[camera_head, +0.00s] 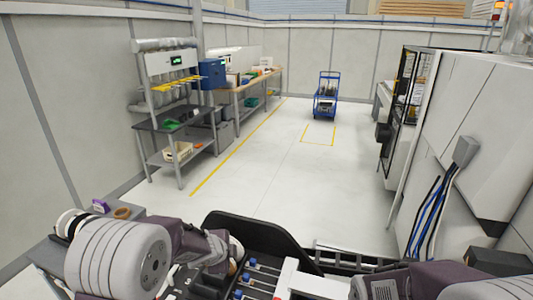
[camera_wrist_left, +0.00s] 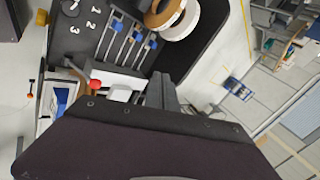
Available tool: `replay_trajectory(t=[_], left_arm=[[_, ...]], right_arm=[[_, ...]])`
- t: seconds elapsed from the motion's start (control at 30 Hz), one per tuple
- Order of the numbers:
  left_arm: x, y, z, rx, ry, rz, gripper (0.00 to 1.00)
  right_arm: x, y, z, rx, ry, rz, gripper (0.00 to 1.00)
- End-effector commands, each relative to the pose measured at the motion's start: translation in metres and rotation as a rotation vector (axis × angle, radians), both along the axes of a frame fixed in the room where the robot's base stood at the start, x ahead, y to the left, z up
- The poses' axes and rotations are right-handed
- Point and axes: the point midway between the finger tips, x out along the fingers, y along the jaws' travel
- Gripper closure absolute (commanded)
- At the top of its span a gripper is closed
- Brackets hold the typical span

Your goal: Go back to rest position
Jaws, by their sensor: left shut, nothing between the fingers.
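My left gripper (camera_wrist_left: 163,86) shows in the left wrist view as dark fingers closed together, with nothing held. It hangs beside a black tray (camera_wrist_left: 68,37) marked 1, 2 and 3, with blue-tipped rods. A brown roll (camera_wrist_left: 157,17) and a white roll (camera_wrist_left: 184,25) are at the tray's edge. In the head view my left arm (camera_head: 120,258) comes in at the lower left, and its fingertips cannot be made out. My right arm (camera_head: 445,284) is at the lower right, with its gripper out of view. The black tray (camera_head: 225,222) is between the arms.
A grey surface (camera_head: 48,256) with small items is by my left arm. A shelf rack (camera_head: 165,125) and workbench (camera_head: 255,83) line the left wall. A large white machine (camera_head: 480,120) stands right. A blue cart (camera_head: 326,95) is far back. The middle floor is clear.

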Motion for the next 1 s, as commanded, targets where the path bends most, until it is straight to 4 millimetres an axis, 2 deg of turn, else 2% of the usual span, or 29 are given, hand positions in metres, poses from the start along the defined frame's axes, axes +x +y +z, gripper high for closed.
replay_trajectory(t=[0.03, 0.07, 0.1, 0.13, 0.2, 0.3, 0.4, 0.5, 1.0], left_arm=[[-0.025, 0.033, -0.029, -0.073, 0.020, 0.218, 1.00], [-0.045, 0.051, -0.036, -0.127, 0.051, 0.369, 1.00], [-0.075, 0.069, -0.044, -0.200, 0.101, 0.557, 1.00], [-0.098, 0.077, -0.051, -0.251, 0.146, 0.686, 1.00], [-0.149, 0.084, -0.065, -0.353, 0.258, 0.945, 1.00], [-0.206, 0.077, -0.078, -0.434, 0.419, 1.211, 1.00], [-0.238, 0.068, -0.090, -0.469, 0.528, 1.379, 1.00], [-0.249, 0.064, -0.091, -0.485, 0.572, 1.470, 1.00], [-0.248, 0.064, -0.091, -0.488, 0.568, 1.472, 1.00]], right_arm=[[0.000, 0.000, -0.050, 0.000, 0.000, 0.000, 0.41], [0.000, 0.000, -0.061, 0.000, 0.000, 0.000, 0.41], [0.000, 0.000, -0.070, 0.000, 0.000, 0.000, 0.41], [0.000, 0.000, -0.073, 0.000, 0.000, 0.000, 0.41], [0.000, 0.000, -0.074, 0.000, -0.001, 0.000, 0.41], [0.000, 0.000, -0.066, 0.000, -0.001, 0.000, 0.41], [0.000, 0.000, -0.065, 0.000, -0.002, 0.000, 0.41], [0.000, 0.000, -0.065, 0.000, -0.002, 0.000, 0.41], [0.000, 0.000, -0.065, 0.000, -0.001, 0.000, 0.41]])
